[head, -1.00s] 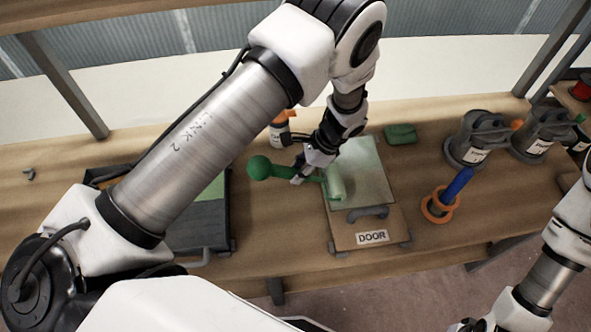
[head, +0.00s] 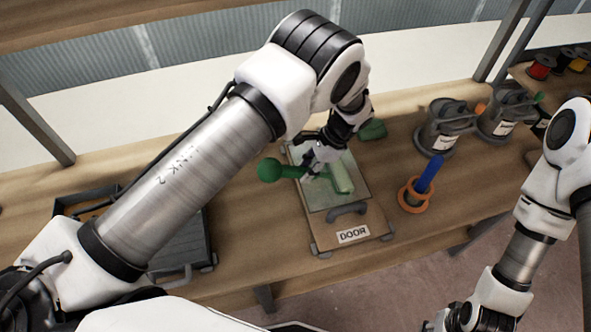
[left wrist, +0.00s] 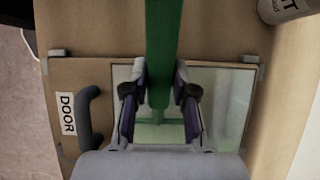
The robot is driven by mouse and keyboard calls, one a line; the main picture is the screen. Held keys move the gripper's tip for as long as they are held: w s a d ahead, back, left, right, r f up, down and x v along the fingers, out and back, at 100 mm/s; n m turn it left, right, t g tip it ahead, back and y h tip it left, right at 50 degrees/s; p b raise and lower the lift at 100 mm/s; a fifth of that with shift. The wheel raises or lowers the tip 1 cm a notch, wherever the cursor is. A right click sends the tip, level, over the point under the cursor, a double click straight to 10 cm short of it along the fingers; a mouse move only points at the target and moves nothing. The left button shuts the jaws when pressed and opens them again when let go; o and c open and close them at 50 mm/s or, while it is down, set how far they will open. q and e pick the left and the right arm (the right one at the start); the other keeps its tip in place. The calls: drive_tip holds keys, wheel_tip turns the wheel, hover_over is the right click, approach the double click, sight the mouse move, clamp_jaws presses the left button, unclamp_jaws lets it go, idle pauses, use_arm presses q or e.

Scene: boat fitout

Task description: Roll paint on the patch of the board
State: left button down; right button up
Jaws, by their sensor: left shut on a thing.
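The board (head: 375,222), labelled DOOR, lies on the bench and bears a pale grey-green patch (head: 318,201). It also shows in the left wrist view (left wrist: 90,75), with its patch (left wrist: 228,100). My left gripper (head: 312,172) is shut on the green handle of the paint roller (head: 268,169). The handle also runs between my left fingers in the left wrist view (left wrist: 163,50). The pale green roller sleeve (head: 341,178) is over the right part of the patch. I cannot tell whether it touches.
A dark tray (head: 187,240) stands left of the board, partly hidden by my left arm. A green block (head: 373,129) lies behind the board. An orange ring with a blue post (head: 415,197) and grey canisters (head: 440,128) stand to the right. Bench between tray and board is clear.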

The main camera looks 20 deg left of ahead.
use_arm(q)
drive_tip(key=w+d+p, duration=0.1)
drive_tip(key=p, duration=0.2)
drive_tip(key=w+d+p, duration=0.1)
drive_tip(key=d+p, duration=0.1)
drive_tip(key=p, duration=0.1)
drive_tip(key=shift+w+d+r, duration=0.2)
drive_tip(key=shift+d, duration=0.1)
drive_tip(key=shift+w+d+f, duration=0.1)
drive_tip(key=shift+d+f, duration=0.05)
drive_tip(key=shift+f, duration=0.1)
drive_tip(key=a+p, duration=0.1)
drive_tip(key=s+a+p, duration=0.2)
drive_tip(key=shift+s+a+r, duration=0.2)
drive_tip(key=shift+s+a, duration=0.05)
drive_tip(key=shift+a, duration=0.15)
drive_tip(key=shift+s+a, duration=0.15)
drive_tip(key=shift+a, duration=0.05)
drive_tip(key=shift+f, duration=0.15)
